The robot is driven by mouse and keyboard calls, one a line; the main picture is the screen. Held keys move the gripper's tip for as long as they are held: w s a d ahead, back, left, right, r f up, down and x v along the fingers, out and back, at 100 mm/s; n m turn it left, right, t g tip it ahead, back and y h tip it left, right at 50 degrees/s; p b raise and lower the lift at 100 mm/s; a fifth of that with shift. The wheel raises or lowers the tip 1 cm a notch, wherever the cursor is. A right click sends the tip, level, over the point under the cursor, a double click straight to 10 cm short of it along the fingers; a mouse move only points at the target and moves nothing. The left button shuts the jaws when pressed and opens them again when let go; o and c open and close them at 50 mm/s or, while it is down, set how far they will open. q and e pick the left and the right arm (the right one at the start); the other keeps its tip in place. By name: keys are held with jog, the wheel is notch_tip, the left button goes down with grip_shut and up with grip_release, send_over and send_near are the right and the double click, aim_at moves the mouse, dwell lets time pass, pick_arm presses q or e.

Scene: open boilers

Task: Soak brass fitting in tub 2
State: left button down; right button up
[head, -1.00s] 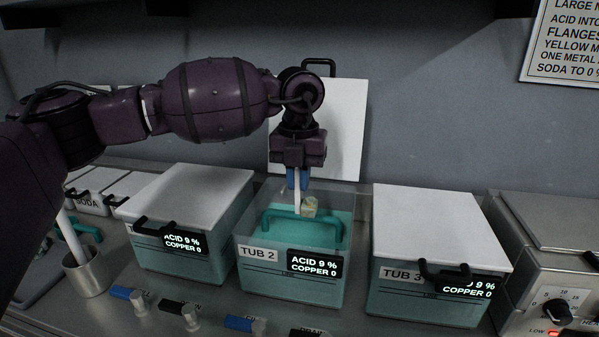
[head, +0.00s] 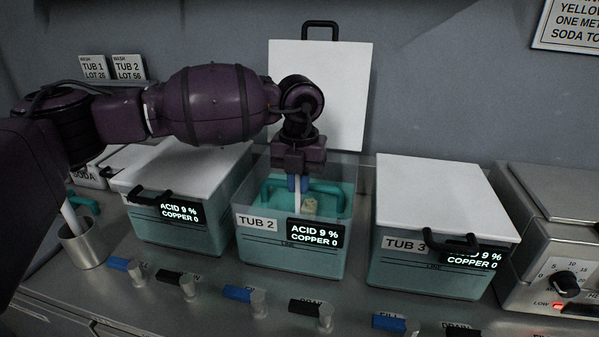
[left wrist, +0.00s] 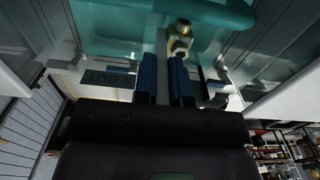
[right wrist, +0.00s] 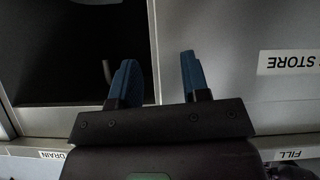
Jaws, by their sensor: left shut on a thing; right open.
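Tub 2 (head: 257,223) is a clear tub of teal liquid, its white lid (head: 345,75) upright behind it; its display reads acid 9 %, copper 0. My left gripper (head: 298,184) points down over it, shut on a pale rod (head: 298,198) that reaches into the tub. The brass fitting (head: 310,206) is by the rod, inside the tub outline; it also shows beyond the fingers in the left wrist view (left wrist: 181,40). I cannot tell whether it touches the liquid. A teal handle (head: 325,187) spans the tub. My right gripper (right wrist: 153,78) is open and empty.
Two neighbouring tubs, the left one (head: 190,170) and tub 3 (head: 440,200), have white lids shut. A metal cup (head: 82,247) with a pale rod stands at left. Several blue and black valve handles (head: 238,293) line the front. A heater box (head: 565,270) stands at right.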

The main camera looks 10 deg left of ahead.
aim_at(299, 210)
pick_arm(q)
jog(key=shift+f+b, duration=0.45)
jog(key=shift+f, duration=3.2)
dwell(1.3)
